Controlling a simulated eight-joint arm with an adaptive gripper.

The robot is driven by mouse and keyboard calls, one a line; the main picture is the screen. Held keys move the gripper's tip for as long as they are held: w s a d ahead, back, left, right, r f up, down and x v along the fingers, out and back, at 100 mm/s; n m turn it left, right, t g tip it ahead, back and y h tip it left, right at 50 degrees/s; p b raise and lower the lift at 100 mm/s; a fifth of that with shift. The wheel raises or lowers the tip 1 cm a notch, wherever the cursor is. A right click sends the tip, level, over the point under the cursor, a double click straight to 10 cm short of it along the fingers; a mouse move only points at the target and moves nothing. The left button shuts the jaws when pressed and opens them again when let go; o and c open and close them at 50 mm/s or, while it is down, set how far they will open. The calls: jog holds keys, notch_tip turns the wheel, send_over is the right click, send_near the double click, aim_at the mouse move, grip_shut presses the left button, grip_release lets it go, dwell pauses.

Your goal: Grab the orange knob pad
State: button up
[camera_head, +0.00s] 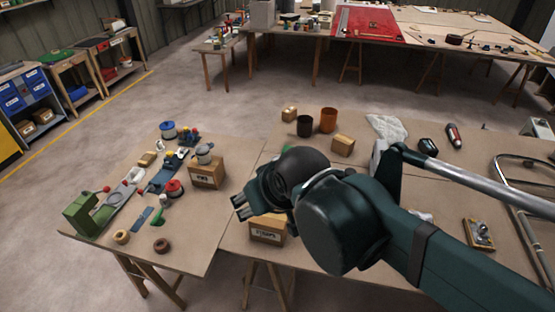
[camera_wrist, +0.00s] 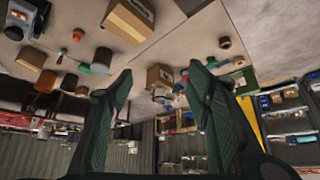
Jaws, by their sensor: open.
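A small orange-red knobbed piece (camera_wrist: 78,35) lies on the table in the wrist view, left of the near cardboard box. It appears to be the orange knob pad, though it is too small to be sure. I cannot make it out in the head view, where my arm covers part of the table. My gripper (camera_head: 240,208) hangs in the air above the table, beside the STRAPS box. In the wrist view my gripper (camera_wrist: 160,72) has its two green-padded fingers spread wide with nothing between them. It is well apart from the orange piece.
The STRAPS box (camera_head: 267,229) stands just below my gripper. An orange cup (camera_head: 328,119), a dark cup (camera_head: 304,126) and a small box (camera_head: 343,145) stand farther back. The left table holds another box (camera_head: 206,173), a green tool (camera_head: 84,213) and several small parts. Bent metal tubing (camera_head: 515,190) lies right.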

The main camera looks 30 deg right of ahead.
jog(key=shift+c, duration=0.3)
jog(key=w+d+f+n+g, duration=0.1)
jog(key=w+d+f+n, duration=0.15)
jog(key=w+d, duration=0.3)
jog(key=w+d+f+n+g+b, duration=0.1)
jog(key=w+d+f+n+g, duration=0.1)
jog(key=w+d+n, duration=0.3)
jog(key=w+d+f+n+g, duration=0.1)
jog(key=w+d+f+n, duration=0.15)
jog(key=w+d, duration=0.4)
jog(key=w+d+f+n+g, duration=0.1)
jog(key=w+d+f+n, duration=0.1)
jog(key=d+f, duration=0.4)
jog(key=w+d+f+n+g+b, duration=0.1)
jog(key=w+d+f+n, duration=0.1)
jog(key=d+f, duration=0.3)
jog(key=w+d+f+n+g, duration=0.1)
jog(key=w+d+f+n, duration=0.1)
jog(key=d+f, duration=0.4)
jog(key=shift+w+d+f+n, duration=0.2)
jog(key=shift+f+n, duration=0.1)
jog(key=shift+f, duration=0.25)
jog(key=shift+w+d+f+n, duration=0.15)
jog(key=shift+f+n, duration=0.15)
jog(key=shift+f, duration=0.2)
jog(key=shift+s+d+f, duration=0.15)
jog(key=shift+d+f, duration=0.15)
jog(key=shift+f, duration=0.1)
jog(key=shift+f+b, duration=0.1)
jog(key=shift+b, duration=0.2)
